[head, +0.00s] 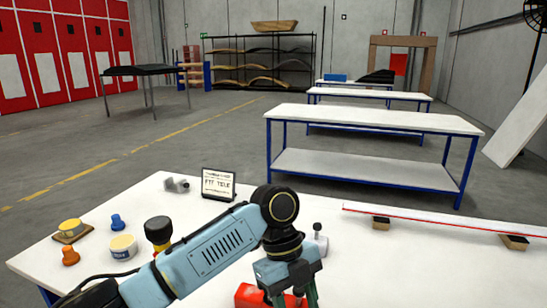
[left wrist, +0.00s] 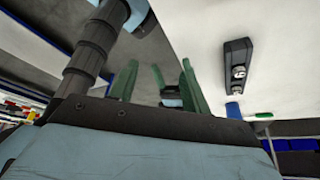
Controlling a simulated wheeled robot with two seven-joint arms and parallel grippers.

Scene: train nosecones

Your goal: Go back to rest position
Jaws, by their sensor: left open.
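My left arm comes in from the left across the white table in the head view. My left gripper (head: 290,298) points down over the table near the bottom edge, its fingertips cut off by the frame. A red object (head: 248,294) shows partly behind it. In the left wrist view the two green fingers of the gripper (left wrist: 158,82) stand apart, and I see nothing clamped between them.
The white table (head: 150,195) holds yellow, blue and orange knobbed items, a round tub (head: 123,247), a small sign (head: 218,183) and grey clamps. A long white panel (head: 440,223) rests on wooden blocks at right. White benches with blue frames (head: 370,120) stand beyond.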

